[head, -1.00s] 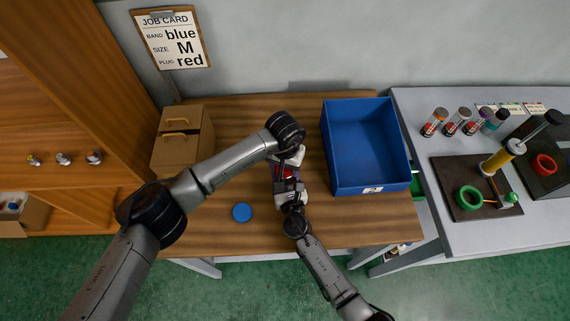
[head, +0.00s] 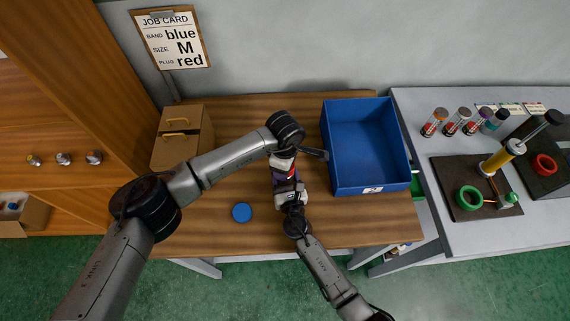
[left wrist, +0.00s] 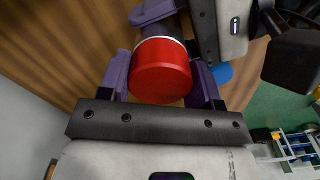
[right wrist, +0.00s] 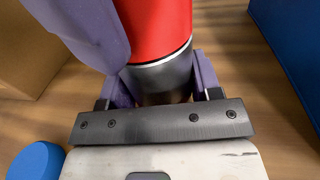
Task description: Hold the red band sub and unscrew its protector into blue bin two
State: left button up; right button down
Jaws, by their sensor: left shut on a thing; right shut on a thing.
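The sub is a dark cylinder (right wrist: 165,80) with a silver ring and a red end part (right wrist: 155,25), held between my two grippers. In the left wrist view the red part (left wrist: 160,70) is a round cap, which I take for the protector. My left gripper (head: 287,160) has its purple fingers on either side of the red cap and is shut on it. My right gripper (head: 290,188) is shut on the dark body. The blue bin (head: 372,185) stands just right of the grippers; its front label is too small to read surely. The fingers partly hide the sub.
A blue disc (head: 242,212) lies on the table left of the grippers. A cardboard box (head: 182,155) stands at the back left. A job card (head: 172,38) reads blue, M, red. A grey bench (head: 430,105) with vises and several capped cylinders is at the right.

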pick_arm(q)
jog(key=n, duration=2.4)
jog(key=shift+n, duration=0.3)
jog(key=n, duration=0.3)
jog(key=shift+n, duration=0.4)
jog(key=n, duration=0.8)
jog(key=shift+r, duration=0.1)
